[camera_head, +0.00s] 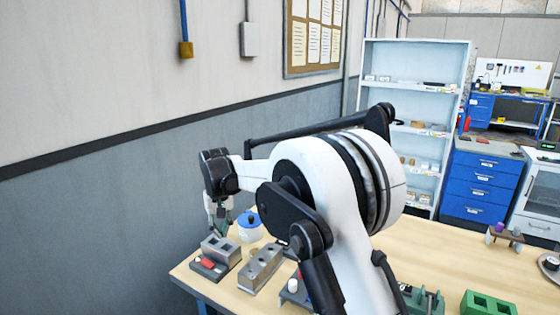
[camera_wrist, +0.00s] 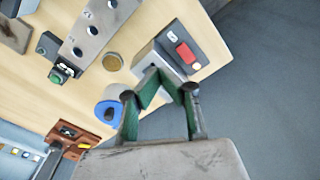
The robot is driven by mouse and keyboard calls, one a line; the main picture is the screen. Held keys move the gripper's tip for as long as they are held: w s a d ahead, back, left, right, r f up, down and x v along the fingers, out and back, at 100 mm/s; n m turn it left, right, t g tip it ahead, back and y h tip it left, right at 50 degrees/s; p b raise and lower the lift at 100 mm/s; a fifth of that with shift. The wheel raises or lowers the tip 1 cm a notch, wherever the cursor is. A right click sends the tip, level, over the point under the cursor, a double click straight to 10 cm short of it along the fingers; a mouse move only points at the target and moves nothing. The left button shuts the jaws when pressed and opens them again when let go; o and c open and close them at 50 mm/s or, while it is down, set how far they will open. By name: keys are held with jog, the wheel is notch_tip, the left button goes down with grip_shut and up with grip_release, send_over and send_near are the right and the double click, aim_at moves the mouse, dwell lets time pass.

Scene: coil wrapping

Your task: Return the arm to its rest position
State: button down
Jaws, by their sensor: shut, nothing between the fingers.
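My arm reaches from the right over the left end of the wooden table (camera_head: 440,245). My gripper (camera_head: 221,217) hangs above the table's left corner in the head view, beside a blue-and-white round container (camera_head: 250,230). In the wrist view its green fingers slant together and my gripper (camera_wrist: 160,75) is shut with nothing held. The tips lie over or close to a grey fixture with a red switch (camera_wrist: 186,52); whether they touch it I cannot tell. The arm hides part of the table middle.
The grey fixture (camera_head: 221,249) and a long grey block with holes (camera_head: 262,267) stand near the gripper. Green fixtures (camera_head: 487,304) stand at the front right. A wall is behind the table on the left. A white shelf (camera_head: 412,60) and blue drawers (camera_head: 480,185) stand behind.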

jog(key=s+d+r+m+t+b, duration=0.1)
jog(key=s+d+r, duration=0.4)
jog(key=d, duration=0.3)
jog(key=s+d+r+m+t+b, duration=0.1)
jog(key=s+d+r, duration=0.3)
jog(key=d, duration=0.4)
jog(key=s+d+r+m+t+b, duration=0.1)
jog(key=s+d+r, duration=0.4)
jog(key=d, duration=0.4)
jog(key=s+d+f+m+t+b, duration=0.1)
jog(key=s+d+f, duration=0.3)
jog(key=s+d, duration=0.3)
jog(key=s+d+f+m+t+b, duration=0.1)
jog(key=s+d+f, duration=0.4)
jog(key=s, duration=1.1)
jog(key=d+t, duration=0.1)
jog(key=d, duration=0.2)
jog(key=shift+s+d+m+t, duration=0.15)
jog(key=shift+m+t, duration=0.15)
